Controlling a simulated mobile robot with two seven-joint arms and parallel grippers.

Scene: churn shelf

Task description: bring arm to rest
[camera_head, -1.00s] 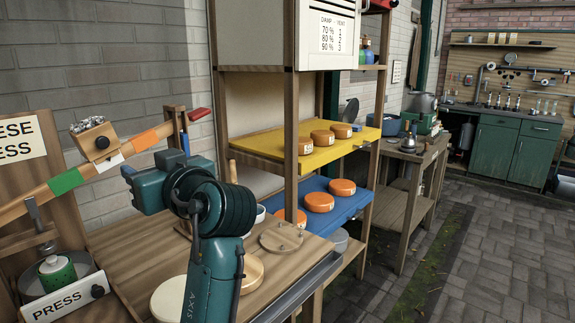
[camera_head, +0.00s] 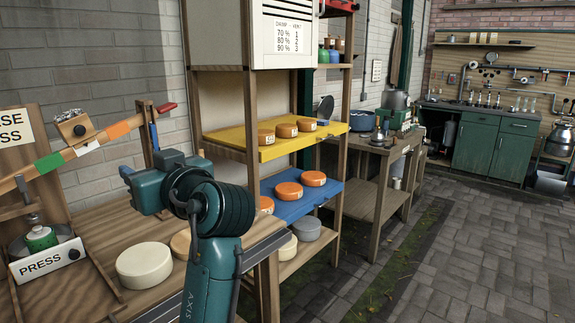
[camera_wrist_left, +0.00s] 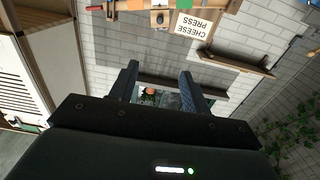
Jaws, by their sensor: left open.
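My left arm (camera_head: 212,270) rises from the bottom of the head view, bent in front of the wooden workbench (camera_head: 105,240). In the head view its gripper fingers cannot be made out clearly. In the left wrist view my left gripper (camera_wrist_left: 159,72) shows two dark fingers spread apart with nothing between them. The wrist view is upside down, with the cheese press sign (camera_wrist_left: 193,25) at its top. My right gripper is not in view.
A pale cheese wheel (camera_head: 144,265) lies on the bench beside my arm, and the press (camera_head: 45,250) stands at left. The shelf's yellow board (camera_head: 270,146) and blue board (camera_head: 300,204) hold orange cheeses. Paved floor (camera_head: 460,240) is clear at right.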

